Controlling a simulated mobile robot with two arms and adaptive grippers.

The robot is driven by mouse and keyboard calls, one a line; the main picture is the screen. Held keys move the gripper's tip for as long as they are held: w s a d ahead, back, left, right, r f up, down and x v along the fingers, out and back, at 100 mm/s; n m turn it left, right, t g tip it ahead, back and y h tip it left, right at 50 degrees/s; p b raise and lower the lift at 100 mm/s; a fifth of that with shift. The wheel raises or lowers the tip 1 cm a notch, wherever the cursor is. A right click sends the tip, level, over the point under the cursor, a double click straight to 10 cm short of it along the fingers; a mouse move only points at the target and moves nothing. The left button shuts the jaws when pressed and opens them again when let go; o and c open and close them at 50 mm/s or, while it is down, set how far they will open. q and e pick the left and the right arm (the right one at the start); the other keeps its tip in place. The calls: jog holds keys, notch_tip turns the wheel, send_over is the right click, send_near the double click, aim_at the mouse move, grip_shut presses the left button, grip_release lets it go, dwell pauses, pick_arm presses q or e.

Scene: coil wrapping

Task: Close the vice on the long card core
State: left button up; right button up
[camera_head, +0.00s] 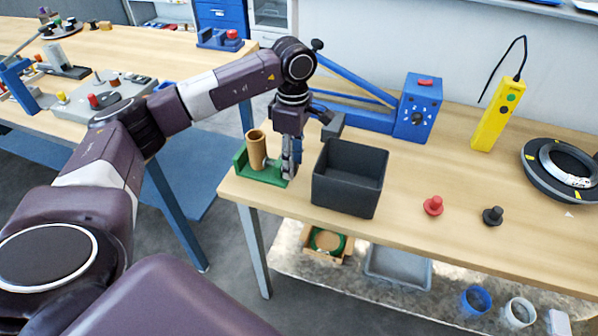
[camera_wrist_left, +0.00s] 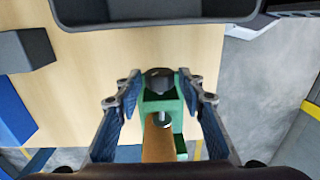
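The green vice (camera_head: 262,176) sits at the left front corner of the right-hand workbench. The long card core (camera_head: 256,150), a tan tube, stands roughly upright in it. In the left wrist view the vice (camera_wrist_left: 152,105) shows its black knob (camera_wrist_left: 159,81) and a metal screw, with the core (camera_wrist_left: 158,142) below. My left gripper (camera_head: 290,172) points down at the knob end of the vice. Its fingers (camera_wrist_left: 158,92) are spread either side of the knob, with gaps on both sides. I cannot tell whether the jaws touch the core. My right gripper is not in view.
A dark open bin (camera_head: 350,178) stands close right of my left gripper. Behind are a blue machine (camera_head: 418,107) and grey block (camera_head: 333,125). A yellow pendant (camera_head: 492,125), red knob (camera_head: 433,205), black knob (camera_head: 493,215) and dark ring (camera_head: 540,185) lie farther right.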

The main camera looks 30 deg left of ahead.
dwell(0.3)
pick_arm(q)
jog(key=shift+f+t, duration=0.1)
jog(key=shift+t, duration=0.2)
jog(key=t+b, duration=0.1)
jog(key=b, duration=0.1)
jog(key=t+b, duration=0.1)
jog(key=b, duration=0.2)
jog(key=shift+s+f+y, duration=0.3)
jog(key=shift+s+y, duration=0.05)
jog(key=shift+y, duration=0.05)
jog(key=shift+r+t+b, duration=0.15)
jog(key=shift+t+b, duration=0.45)
jog(key=shift+b, duration=0.05)
jog(key=shift+r, duration=0.15)
